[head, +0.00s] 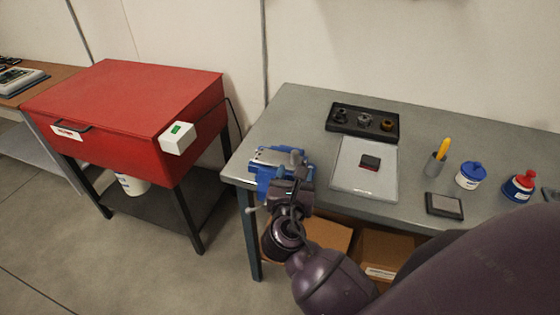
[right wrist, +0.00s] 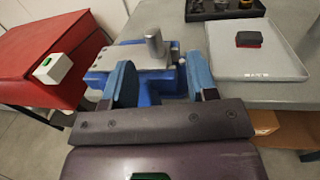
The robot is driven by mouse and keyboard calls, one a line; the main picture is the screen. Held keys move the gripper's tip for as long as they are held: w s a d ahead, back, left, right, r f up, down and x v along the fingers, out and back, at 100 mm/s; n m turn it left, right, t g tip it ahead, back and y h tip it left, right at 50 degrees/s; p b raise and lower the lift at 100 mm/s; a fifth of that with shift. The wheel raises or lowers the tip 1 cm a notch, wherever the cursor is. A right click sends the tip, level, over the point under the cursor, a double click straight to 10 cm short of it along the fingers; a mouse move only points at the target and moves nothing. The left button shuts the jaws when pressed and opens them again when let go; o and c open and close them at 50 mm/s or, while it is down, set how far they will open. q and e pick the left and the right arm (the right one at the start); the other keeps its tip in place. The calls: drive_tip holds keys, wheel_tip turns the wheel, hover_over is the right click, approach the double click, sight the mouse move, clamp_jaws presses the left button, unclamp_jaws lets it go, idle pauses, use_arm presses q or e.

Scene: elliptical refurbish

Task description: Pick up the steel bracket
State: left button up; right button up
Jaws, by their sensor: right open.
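A blue vise (head: 267,184) is at the left front corner of the grey workbench (head: 303,103). A flat grey metal piece (head: 271,156) with an upright round post lies on top of it; it looks like the steel bracket, but I cannot tell it surely from the vise's own parts. In the right wrist view the piece (right wrist: 137,57) is just beyond my right gripper (right wrist: 163,78), whose two blue-padded fingers are apart with nothing held. In the head view my right gripper (head: 293,178) is at the vise and hides part of it. My left gripper is not in view.
A white tray (head: 349,178) with a small dark block (head: 370,162) and a black tray (head: 334,130) with round parts are right of the vise. A red cabinet (head: 130,95) stands left.

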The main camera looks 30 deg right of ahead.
sight(295, 156)
drive_tip(key=shift+w+a+p+x, duration=0.15)
drive_tip(key=shift+a+x, duration=0.05)
drive_tip(key=shift+x, duration=1.25)
drive_tip(key=shift+w+a+p+x, duration=0.15)
drive_tip(key=shift+x, duration=1.3)
drive_tip(key=shift+r, duration=0.15)
clamp_jaws()
